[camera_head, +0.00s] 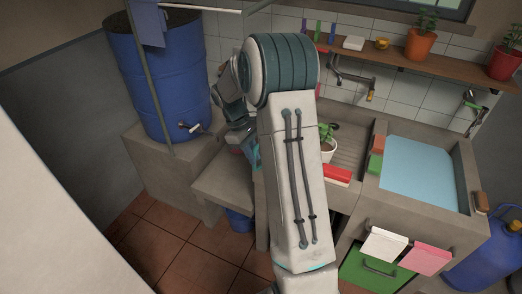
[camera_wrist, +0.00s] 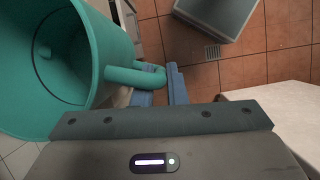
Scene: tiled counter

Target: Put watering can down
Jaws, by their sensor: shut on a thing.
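The teal watering can (camera_wrist: 118,50) fills the left of the wrist view, with its wide open top facing the camera. Its looped handle (camera_wrist: 135,76) reaches between the blue-grey fingers of my gripper (camera_wrist: 160,88), which is shut on it. In the head view only a small teal part of the can (camera_head: 257,154) shows beside my arm; the rest, and my fingers, are hidden behind the arm. I cannot tell whether the can touches a surface.
A blue barrel (camera_head: 160,80) with a tap stands on a concrete block at left. A low concrete ledge (camera_head: 222,186) lies beside it. Tiled floor shows below.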

